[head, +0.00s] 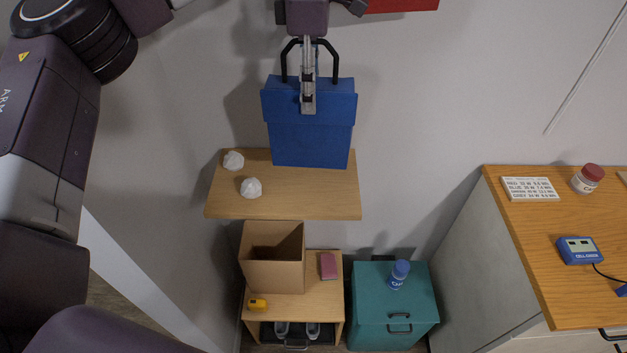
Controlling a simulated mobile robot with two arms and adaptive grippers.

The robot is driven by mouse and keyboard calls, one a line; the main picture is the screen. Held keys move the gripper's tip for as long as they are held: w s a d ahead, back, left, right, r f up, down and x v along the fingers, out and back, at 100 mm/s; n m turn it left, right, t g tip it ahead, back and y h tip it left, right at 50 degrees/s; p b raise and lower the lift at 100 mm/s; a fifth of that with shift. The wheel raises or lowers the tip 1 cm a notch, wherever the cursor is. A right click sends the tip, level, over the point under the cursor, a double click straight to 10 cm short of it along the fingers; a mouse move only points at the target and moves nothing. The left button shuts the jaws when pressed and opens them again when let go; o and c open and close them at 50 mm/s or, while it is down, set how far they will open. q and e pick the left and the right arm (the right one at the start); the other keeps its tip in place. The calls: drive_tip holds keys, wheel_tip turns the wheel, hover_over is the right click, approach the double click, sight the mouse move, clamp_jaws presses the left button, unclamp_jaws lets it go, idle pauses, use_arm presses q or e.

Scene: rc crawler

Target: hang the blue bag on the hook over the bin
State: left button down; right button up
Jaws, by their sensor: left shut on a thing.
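The blue bag (312,142) hangs upright in front of the wall, with two black handles standing up from its top. My left gripper (308,104) reaches down from the top edge and is shut at the bag's upper middle, between the handles. The exact grip is partly hidden by the fingers. The bag's lower edge overlaps the back of the wooden shelf; I cannot tell if they touch. I cannot make out a hook, nor tell which container is the bin. My right gripper is not in view.
Crumpled white balls (251,188) lie on the wooden shelf (335,205). Below stand an open cardboard box (272,278) on a small wooden cabinet and a teal cabinet (372,312) with a blue bottle (399,274). A wooden counter (535,250) with small items fills the right.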

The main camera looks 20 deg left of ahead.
sight(310, 132)
use_arm(q)
drive_tip(key=f, duration=0.2)
drive_tip(key=f+p, duration=0.1)
drive_tip(key=f, duration=0.1)
drive_tip(key=f+p, duration=0.1)
drive_tip(key=shift+s+f, duration=0.25)
drive_tip(key=shift+f, duration=0.15)
wheel_tip(310, 132, down, 3)
drive_tip(key=shift+f+p, duration=0.1)
drive_tip(key=shift+p, duration=0.7)
drive_tip(key=shift+f, duration=0.15)
drive_tip(key=shift+f+b, duration=0.25)
drive_tip(key=shift+b, duration=0.05)
drive_tip(key=c, duration=1.2)
unclamp_jaws()
drive_tip(key=shift+o, duration=0.5)
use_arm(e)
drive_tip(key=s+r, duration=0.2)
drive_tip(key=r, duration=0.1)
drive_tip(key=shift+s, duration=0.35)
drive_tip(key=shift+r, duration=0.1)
